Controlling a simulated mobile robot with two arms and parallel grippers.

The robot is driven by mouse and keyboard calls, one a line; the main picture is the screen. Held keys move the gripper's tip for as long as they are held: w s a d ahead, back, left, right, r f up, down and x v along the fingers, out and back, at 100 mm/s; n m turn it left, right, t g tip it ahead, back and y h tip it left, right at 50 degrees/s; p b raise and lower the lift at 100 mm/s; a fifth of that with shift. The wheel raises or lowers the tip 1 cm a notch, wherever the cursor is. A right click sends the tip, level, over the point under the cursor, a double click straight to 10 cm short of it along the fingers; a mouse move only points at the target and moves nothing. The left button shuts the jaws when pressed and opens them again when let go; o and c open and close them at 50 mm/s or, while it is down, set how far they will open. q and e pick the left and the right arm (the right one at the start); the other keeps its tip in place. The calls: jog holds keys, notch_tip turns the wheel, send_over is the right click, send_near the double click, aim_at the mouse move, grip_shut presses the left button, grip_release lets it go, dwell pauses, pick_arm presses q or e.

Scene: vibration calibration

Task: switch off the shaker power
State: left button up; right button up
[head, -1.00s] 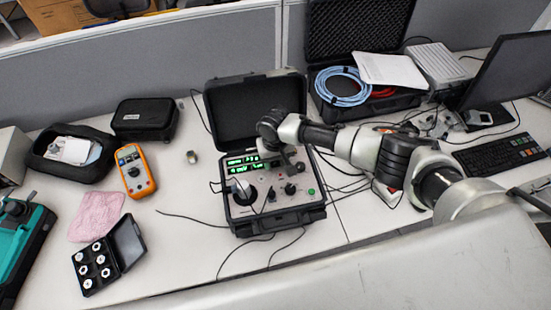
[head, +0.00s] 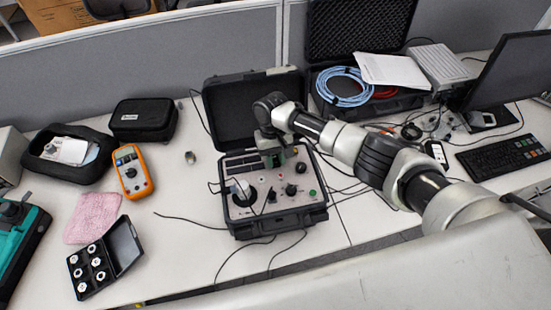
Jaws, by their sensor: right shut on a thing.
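The shaker unit (head: 282,222) is an open black case with a grey control panel, a round dial, knobs and a green button. Its display (head: 238,167) is dark. My right gripper (head: 276,158) reaches in from the right over the upper part of the panel, just right of the display. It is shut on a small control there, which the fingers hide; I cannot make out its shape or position. My left gripper is not in view.
An orange multimeter (head: 133,171), a pink cloth (head: 93,216) and a black box of fittings (head: 104,262) lie to the left. Dark cables run over the table around the case. The case's raised lid (head: 238,108) stands behind the panel. A keyboard (head: 500,157) is at right.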

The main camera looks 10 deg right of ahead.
jog(key=o, duration=0.9)
jog(key=b+v, duration=0.2)
jog(key=v, duration=0.9)
jog(key=shift+s+f, duration=0.1)
jog(key=shift+f, duration=0.05)
